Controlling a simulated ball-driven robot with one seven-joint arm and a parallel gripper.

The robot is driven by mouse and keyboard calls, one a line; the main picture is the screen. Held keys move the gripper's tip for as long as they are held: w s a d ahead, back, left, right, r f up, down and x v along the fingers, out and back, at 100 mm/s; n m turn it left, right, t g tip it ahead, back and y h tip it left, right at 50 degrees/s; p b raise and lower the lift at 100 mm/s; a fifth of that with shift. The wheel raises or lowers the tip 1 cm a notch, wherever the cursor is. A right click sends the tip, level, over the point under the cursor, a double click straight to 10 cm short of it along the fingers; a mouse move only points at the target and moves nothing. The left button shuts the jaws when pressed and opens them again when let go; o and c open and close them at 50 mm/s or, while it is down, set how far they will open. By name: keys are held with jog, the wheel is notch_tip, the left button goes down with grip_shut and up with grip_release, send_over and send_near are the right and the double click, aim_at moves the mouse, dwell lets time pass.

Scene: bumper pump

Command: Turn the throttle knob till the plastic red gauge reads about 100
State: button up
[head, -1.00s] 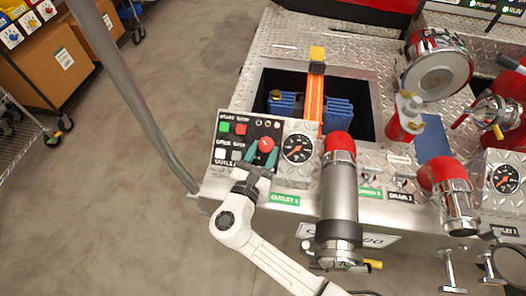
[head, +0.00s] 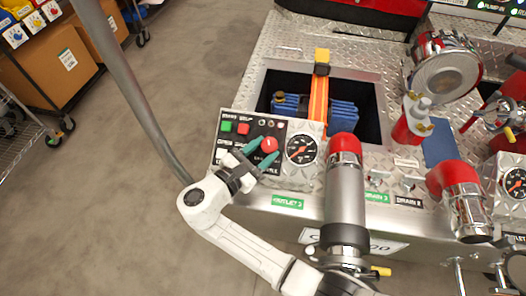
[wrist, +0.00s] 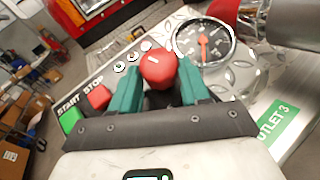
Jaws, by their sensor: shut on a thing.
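The red throttle knob (head: 269,144) is on the black control panel beside the gauge. In the wrist view the knob (wrist: 157,68) sits between my two teal fingers and shows a short white mark. My gripper (head: 263,151) reaches it from the lower left and is shut on it; the fingers hide part of its sides. The round gauge (head: 301,149) has a black face, a bright rim and a red-orange needle, just right of the knob. It also shows in the wrist view (wrist: 203,43). Its numbers are too small to read surely.
Green and red buttons (head: 234,127) sit on the panel's upper left. A grey pipe with a red elbow (head: 344,143) stands close right of the gauge. An open bay (head: 262,88) lies behind the panel. The floor at left (head: 120,200) is clear.

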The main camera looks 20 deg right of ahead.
jog(key=o, duration=1.1)
jog(key=shift+c, duration=0.2)
jog(key=b+v, duration=0.1)
jog(key=v, duration=0.9)
jog(key=shift+a, duration=0.3)
jog(key=shift+s+a, duration=0.15)
